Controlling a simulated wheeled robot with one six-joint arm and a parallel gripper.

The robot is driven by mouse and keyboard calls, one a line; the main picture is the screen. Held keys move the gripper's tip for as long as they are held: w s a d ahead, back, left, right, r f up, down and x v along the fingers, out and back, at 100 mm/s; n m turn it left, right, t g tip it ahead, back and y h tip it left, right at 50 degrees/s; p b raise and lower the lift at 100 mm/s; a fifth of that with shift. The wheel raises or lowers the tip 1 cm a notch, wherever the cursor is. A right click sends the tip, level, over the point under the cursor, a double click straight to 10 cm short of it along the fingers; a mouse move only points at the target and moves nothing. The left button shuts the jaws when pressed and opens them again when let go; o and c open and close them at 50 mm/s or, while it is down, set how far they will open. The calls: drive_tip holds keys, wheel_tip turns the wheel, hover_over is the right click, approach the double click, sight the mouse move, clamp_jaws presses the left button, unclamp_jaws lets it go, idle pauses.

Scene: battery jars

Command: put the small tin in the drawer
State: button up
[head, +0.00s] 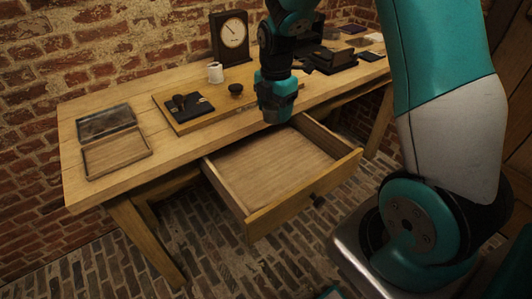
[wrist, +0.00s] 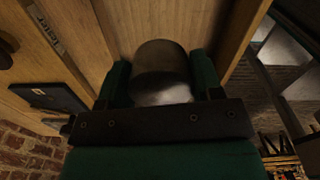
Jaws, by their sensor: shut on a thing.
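The small tin (wrist: 160,60), a rounded grey metal piece, sits between the two green fingers of my gripper (wrist: 160,82) in the wrist view. The gripper is shut on it. In the head view my gripper (head: 277,108) points down over the back part of the open drawer (head: 285,212), near the table's front edge. The tin cannot be made out clearly there. The drawer is pulled out, and its visible wooden floor is bare. In the wrist view, wood lies behind the tin, apparently the drawer's inside.
The table (head: 105,190) bears an open hinged box (head: 115,160), a wooden board (head: 190,123) with dark items, a white mug (head: 215,72), a dark round knob-like piece (head: 236,89) and a clock (head: 231,38). More dark items lie at the back right. The brick floor is clear before the drawer.

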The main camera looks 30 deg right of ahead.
sight(274, 167)
drive_tip(key=f, duration=0.9)
drive_tip(key=f+b, duration=0.1)
drive_tip(key=f, duration=0.8)
drive_tip(key=shift+s+d+f, duration=0.1)
drive_tip(key=shift+d+f, duration=0.1)
drive_tip(key=shift+f, duration=0.1)
drive_tip(key=shift+f, duration=0.2)
drive_tip(key=o, duration=0.9)
drive_tip(key=shift+r, duration=0.15)
